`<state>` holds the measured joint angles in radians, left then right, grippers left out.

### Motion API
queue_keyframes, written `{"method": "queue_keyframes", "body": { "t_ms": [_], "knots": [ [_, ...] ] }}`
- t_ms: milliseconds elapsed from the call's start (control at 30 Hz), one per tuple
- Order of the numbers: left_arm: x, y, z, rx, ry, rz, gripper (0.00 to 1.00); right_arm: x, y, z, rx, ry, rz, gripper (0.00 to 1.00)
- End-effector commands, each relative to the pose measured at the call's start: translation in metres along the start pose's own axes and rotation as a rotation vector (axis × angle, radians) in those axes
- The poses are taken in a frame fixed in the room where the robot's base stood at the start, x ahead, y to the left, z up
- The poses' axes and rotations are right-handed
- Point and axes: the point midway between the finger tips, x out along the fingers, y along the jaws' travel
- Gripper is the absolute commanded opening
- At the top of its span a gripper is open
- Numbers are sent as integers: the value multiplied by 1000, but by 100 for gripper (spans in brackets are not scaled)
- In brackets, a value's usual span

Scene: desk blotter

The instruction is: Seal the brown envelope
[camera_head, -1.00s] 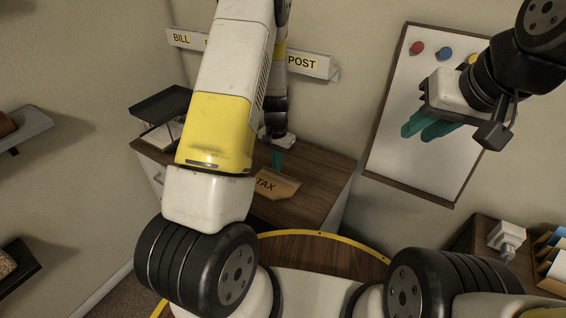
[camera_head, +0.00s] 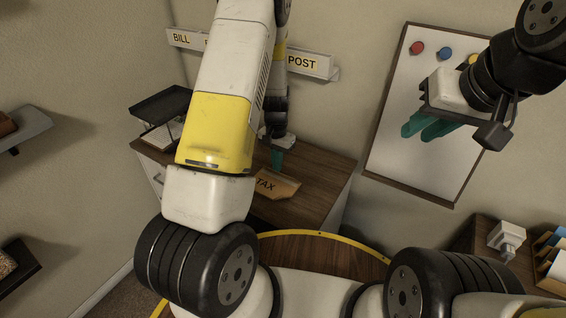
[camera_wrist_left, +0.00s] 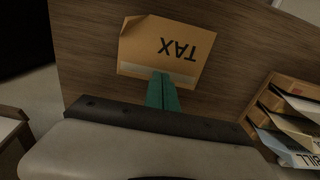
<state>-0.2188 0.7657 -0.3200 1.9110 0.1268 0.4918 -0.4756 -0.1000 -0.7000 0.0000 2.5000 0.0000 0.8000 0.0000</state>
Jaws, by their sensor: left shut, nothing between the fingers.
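The brown envelope (camera_head: 285,187), marked TAX, lies on the dark wooden desk top, partly hidden by my left arm in the head view. In the left wrist view the envelope (camera_wrist_left: 150,45) lies with a pale strip (camera_wrist_left: 135,69) along its near edge and one folded-looking corner. My left gripper (camera_head: 277,162) is shut and empty, with its green fingers at the strip edge of the envelope; in the wrist view its tips (camera_wrist_left: 162,76) overlap this edge. I cannot tell whether they touch it. My right gripper (camera_head: 425,127) appears open and empty, raised before the whiteboard.
A black tray (camera_head: 160,104) stands at the desk's back left. A sorter with envelopes (camera_wrist_left: 290,115) shows at the right of the wrist view. A wall rail carries BILL and POST labels (camera_head: 302,63). A whiteboard (camera_head: 410,165) hangs at right; a white object (camera_head: 507,236) stands lower right.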

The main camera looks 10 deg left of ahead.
Motion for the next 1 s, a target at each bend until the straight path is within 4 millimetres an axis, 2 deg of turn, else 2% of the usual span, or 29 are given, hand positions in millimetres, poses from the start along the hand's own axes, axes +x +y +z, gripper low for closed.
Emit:
{"method": "queue_keyframes", "body": {
  "t_ms": [267,1000],
  "knots": [
    [3,0,0,0,-1,0,0,0,0,0,0,0,0,24],
    [33,0,0,0,0,0,0,0,0,0,0,0,0,24]
  ]
}}
